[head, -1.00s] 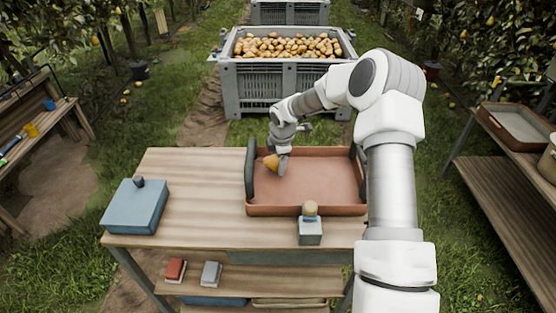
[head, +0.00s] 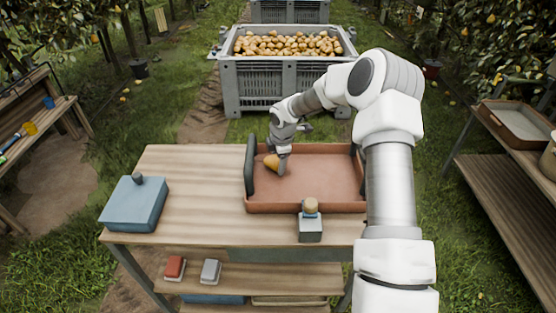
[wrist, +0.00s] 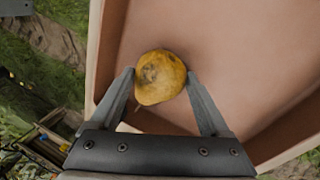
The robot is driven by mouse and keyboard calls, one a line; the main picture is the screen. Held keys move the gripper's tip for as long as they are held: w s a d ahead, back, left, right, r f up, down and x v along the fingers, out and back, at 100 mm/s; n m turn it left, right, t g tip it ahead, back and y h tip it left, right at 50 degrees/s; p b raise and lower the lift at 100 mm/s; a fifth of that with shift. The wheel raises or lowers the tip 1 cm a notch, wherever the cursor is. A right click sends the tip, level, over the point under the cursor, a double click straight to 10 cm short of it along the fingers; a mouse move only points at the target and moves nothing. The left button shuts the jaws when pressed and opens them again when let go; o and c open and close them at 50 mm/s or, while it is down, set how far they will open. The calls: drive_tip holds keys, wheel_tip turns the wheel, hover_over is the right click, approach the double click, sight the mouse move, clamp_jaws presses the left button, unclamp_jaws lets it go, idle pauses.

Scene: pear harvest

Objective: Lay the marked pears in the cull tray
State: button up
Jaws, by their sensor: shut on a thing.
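A yellow-orange pear (head: 271,162) with a brown blotch is between the fingers of my gripper (head: 277,166). In the wrist view the pear (wrist: 160,77) sits between the two fingertips of my gripper (wrist: 161,78), with its dark mark facing the camera. The terracotta-coloured tray (head: 320,207) with dark end handles stands on the wooden table, and it fills much of the wrist view (wrist: 235,45). My gripper holds the pear inside the left part of the tray, low over its floor. I cannot tell whether the pear touches the floor. No other pear shows in the tray.
A blue-grey box (head: 134,205) stands at the table's left. A small grey block with a round tan top (head: 311,222) stands at the tray's front edge. A large grey bin (head: 285,84) full of pears stands behind the table (head: 195,190). The table's middle left is clear.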

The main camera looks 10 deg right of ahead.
drive_tip(key=o, duration=1.3)
drive_tip(key=shift+o, duration=0.2)
drive_tip(key=a+p+v, duration=0.1)
drive_tip(key=v, duration=1.6)
drive_tip(key=s+r+m+h, duration=0.2)
drive_tip(key=s+r+m, duration=0.2)
drive_tip(key=s+r, duration=0.4)
drive_tip(key=s+r+m+t, duration=0.1)
drive_tip(key=s+r+m, duration=0.2)
drive_tip(key=s+m, duration=0.4)
drive_tip(key=s+r+m+t+y, duration=0.1)
drive_tip(key=s+r+m, duration=0.2)
drive_tip(key=s+m, duration=0.5)
drive_tip(key=s, duration=1.1)
drive_tip(key=shift+s+d+y, duration=0.2)
drive_tip(key=shift+s+y, duration=0.1)
drive_tip(key=shift+s, duration=0.05)
